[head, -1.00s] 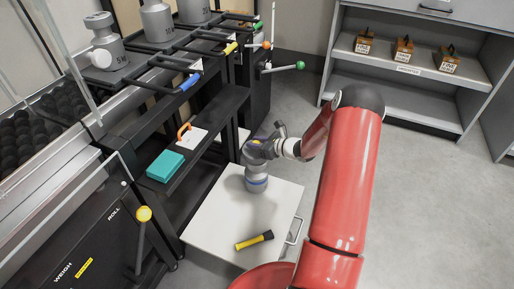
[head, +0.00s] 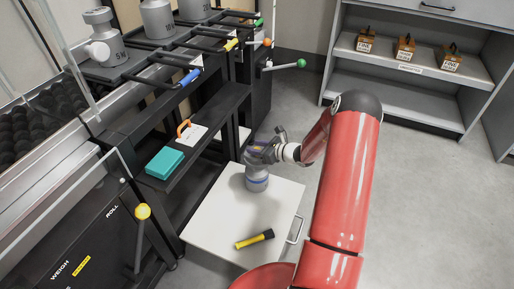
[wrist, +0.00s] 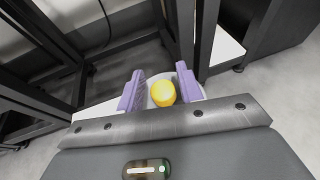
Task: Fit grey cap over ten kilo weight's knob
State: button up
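A grey weight with a blue band (head: 257,182) stands upright on the white cart top; I cannot read its marking. My gripper (head: 258,158) is directly over its top in the head view. In the wrist view, a round yellow knob (wrist: 162,93) sits between the two purple fingers of my gripper (wrist: 160,88), with a pale grey surface around it. The fingers are apart, with a narrow gap beside the knob. I cannot make out a separate grey cap; the contact at the weight's top is hidden in the head view.
A yellow-and-black torch-like object (head: 254,239) lies on the white cart top (head: 212,226). Other grey weights (head: 104,45) stand on the black rack at left. A teal box (head: 165,163) is on its lower shelf. Open floor lies to the right.

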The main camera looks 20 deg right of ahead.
jog(key=shift+o, duration=1)
